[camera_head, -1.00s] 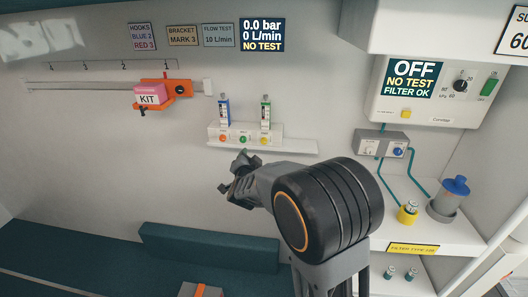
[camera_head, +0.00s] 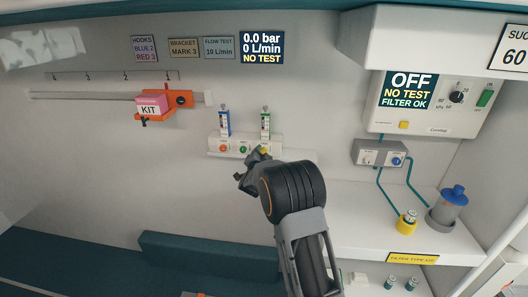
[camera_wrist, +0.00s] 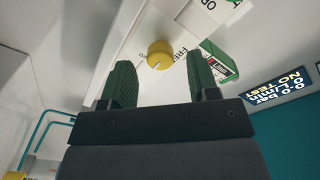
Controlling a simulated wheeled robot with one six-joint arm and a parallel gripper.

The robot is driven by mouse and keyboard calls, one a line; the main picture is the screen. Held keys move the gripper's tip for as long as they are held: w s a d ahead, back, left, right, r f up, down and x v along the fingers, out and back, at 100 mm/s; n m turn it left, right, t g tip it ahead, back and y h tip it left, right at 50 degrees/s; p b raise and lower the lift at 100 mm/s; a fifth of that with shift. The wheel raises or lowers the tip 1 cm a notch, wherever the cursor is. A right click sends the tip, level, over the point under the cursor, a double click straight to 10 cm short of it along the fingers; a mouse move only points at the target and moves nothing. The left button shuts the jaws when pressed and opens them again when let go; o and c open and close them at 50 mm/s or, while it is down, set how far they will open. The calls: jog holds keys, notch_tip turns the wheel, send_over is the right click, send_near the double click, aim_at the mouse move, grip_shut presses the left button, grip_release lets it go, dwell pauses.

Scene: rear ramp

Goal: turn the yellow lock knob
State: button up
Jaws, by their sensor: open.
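The yellow lock knob (camera_wrist: 160,54) shows in the wrist view on a white panel, with lettering reading "FREE" beside it. It lies beyond and between my gripper's two green-padded fingers, with a gap on each side. I see no contact. In the head view, the yellow knob (camera_head: 264,149) is partly hidden by my gripper (camera_head: 248,169), which is just in front of the wall unit and slightly below the knob. The gripper is open and empty.
A blue flowmeter (camera_head: 224,122) and a green flowmeter (camera_head: 265,122) stand above the white wall shelf (camera_head: 298,155). The orange bracket (camera_head: 178,101) with a pink kit is on the rail at left. A grey valve box (camera_head: 380,153) is at right.

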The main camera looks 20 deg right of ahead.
jog(key=shift+x, duration=0.85)
jog(key=shift+c, duration=0.4)
jog(key=c, duration=0.8)
jog(key=shift+d, duration=0.2)
jog(key=shift+c, duration=0.2)
jog(key=shift+a, duration=0.2)
jog(key=shift+f+n+t+y+b, duration=0.15)
jog(key=shift+n+b, duration=0.25)
jog(key=shift+n, duration=2.45)
jog(key=shift+n+t+y+b, duration=0.1)
jog(key=shift+n+t+b, duration=0.25)
jog(key=shift+n, duration=2.55)
jog(key=shift+f+n+t+y+b, duration=0.1)
jog(key=shift+n+b, duration=0.35)
jog(key=shift+n, duration=2.4)
